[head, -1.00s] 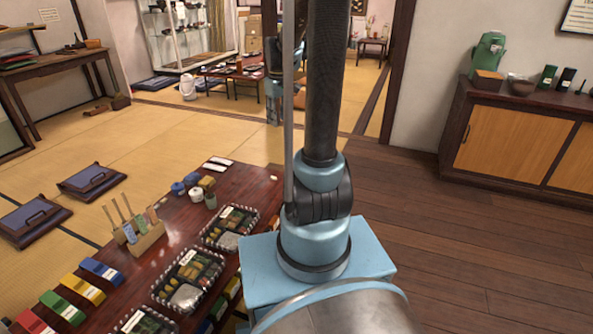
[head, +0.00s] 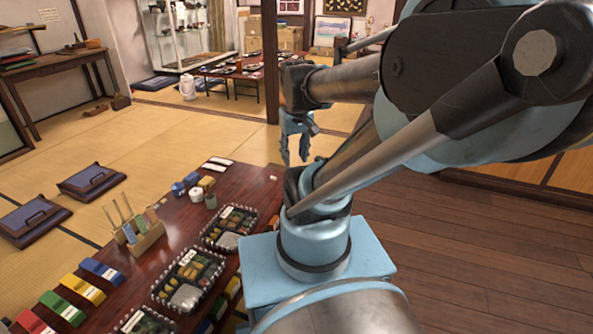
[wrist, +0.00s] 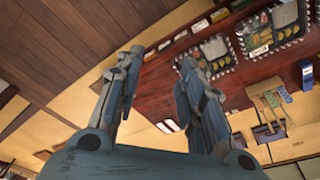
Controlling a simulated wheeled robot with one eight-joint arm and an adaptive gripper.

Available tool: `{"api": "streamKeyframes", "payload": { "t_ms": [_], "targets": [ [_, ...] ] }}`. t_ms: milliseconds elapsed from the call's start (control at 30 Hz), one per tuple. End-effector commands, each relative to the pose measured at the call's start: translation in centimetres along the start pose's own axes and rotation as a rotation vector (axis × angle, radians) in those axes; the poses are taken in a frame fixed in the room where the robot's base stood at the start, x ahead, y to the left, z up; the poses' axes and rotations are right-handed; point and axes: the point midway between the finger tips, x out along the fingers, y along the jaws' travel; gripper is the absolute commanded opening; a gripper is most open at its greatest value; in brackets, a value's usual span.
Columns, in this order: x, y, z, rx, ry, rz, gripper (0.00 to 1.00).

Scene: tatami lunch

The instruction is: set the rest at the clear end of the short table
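My gripper (head: 299,153) hangs fingers-down just beyond the right far edge of the dark red low table (head: 235,183) in the head view. In the wrist view my gripper (wrist: 157,62) has its two fingers well apart, with nothing between them. A tiny pale piece (head: 273,178) lies alone near the table's far right corner. Two flat white pieces (head: 220,161) lie at its far edge. I cannot tell which piece, if any, is the rest. The table (wrist: 160,82) also shows behind the fingers in the wrist view.
Lunch boxes (head: 190,275), small pots (head: 196,194), a wooden holder (head: 146,238) and coloured packets (head: 82,288) occupy the low table. Another set table (head: 222,70) stands at the back. Floor cushions (head: 91,181) lie at left. A wooden cabinet (head: 505,178) stands at right.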

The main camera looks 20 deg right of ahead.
Motion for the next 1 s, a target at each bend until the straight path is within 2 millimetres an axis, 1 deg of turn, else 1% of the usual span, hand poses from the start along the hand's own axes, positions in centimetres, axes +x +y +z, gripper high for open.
{"api": "streamKeyframes", "payload": {
  "t_ms": [33,100,200,333,467,933,1000],
  "targets": [
    [0.5,-0.1,1.2,0.015,0.004,0.0,0.36],
    [1.0,-0.3,2.4,0.036,0.008,0.001,0.36],
    [1.7,-0.4,3.8,0.059,0.012,0.001,0.36],
    [2.3,-0.8,4.7,0.078,0.016,0.001,0.36],
    [2.5,-0.8,5.0,0.084,0.018,0.001,0.36],
    [2.5,-0.8,5.0,0.085,0.018,0.001,0.36],
    [3.1,-0.8,4.2,0.085,0.006,0.001,0.36]
  ]
}}
